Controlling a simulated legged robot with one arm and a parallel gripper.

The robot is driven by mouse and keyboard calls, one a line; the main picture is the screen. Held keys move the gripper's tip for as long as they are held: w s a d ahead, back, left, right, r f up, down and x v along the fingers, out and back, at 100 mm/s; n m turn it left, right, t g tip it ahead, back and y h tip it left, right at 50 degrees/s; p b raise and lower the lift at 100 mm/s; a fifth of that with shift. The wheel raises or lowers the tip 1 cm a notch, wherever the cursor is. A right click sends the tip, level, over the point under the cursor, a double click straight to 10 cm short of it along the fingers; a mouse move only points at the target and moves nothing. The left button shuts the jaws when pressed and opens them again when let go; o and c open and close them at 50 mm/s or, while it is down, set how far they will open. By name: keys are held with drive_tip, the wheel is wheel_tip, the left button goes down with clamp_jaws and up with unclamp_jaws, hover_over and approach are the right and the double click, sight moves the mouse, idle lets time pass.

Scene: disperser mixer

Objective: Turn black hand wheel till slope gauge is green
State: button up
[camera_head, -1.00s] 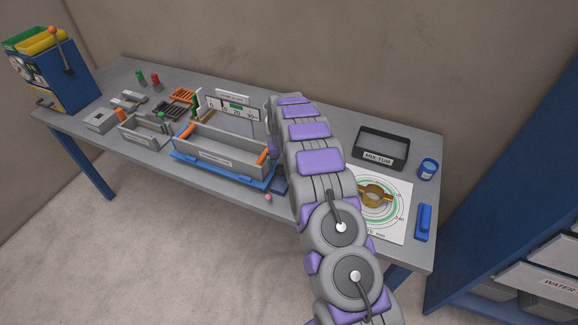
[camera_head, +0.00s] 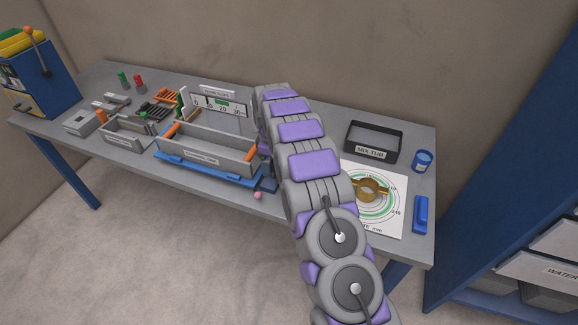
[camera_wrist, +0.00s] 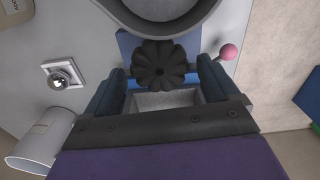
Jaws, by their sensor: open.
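The black hand wheel (camera_wrist: 160,65), a lobed knob, shows in the wrist view just beyond and between the fingertips of my gripper (camera_wrist: 158,88). The jaws are open, one finger on each side of the wheel; I cannot tell whether they touch it. In the head view my arm hides the wheel and gripper. The slope gauge (camera_head: 219,106) is a white scale plate with a green band, standing behind the grey trough (camera_head: 213,153) on its blue base (camera_head: 208,173). Its pointer is too small to read.
A pink ball knob (camera_head: 258,195) sticks out at the bench's front edge and also shows in the wrist view (camera_wrist: 228,52). A black mix tub (camera_head: 373,152), brass ring (camera_head: 370,188) and blue jar (camera_head: 422,161) stand right of my arm. Small tools lie at the left.

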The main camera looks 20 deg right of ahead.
drive_tip(key=n+b, duration=0.4)
drive_tip(key=n, duration=0.1)
drive_tip(key=shift+f+b, duration=0.15)
drive_tip(key=shift+b, duration=0.15)
wheel_tip(320, 180, up, 18)
drive_tip(key=p, duration=0.5)
drive_tip(key=s+r+m+b, duration=0.2)
drive_tip(key=s+m, duration=0.2)
drive_tip(key=s, duration=0.7)
drive_tip(key=s+r+m+g+b, duration=0.1)
drive_tip(key=s+m, duration=0.3)
drive_tip(key=s, duration=0.7)
drive_tip(key=shift+s+r+b, duration=0.2)
drive_tip(key=shift+r+b, duration=0.2)
drive_tip(key=shift+r, duration=0.5)
drive_tip(key=shift+d, duration=0.1)
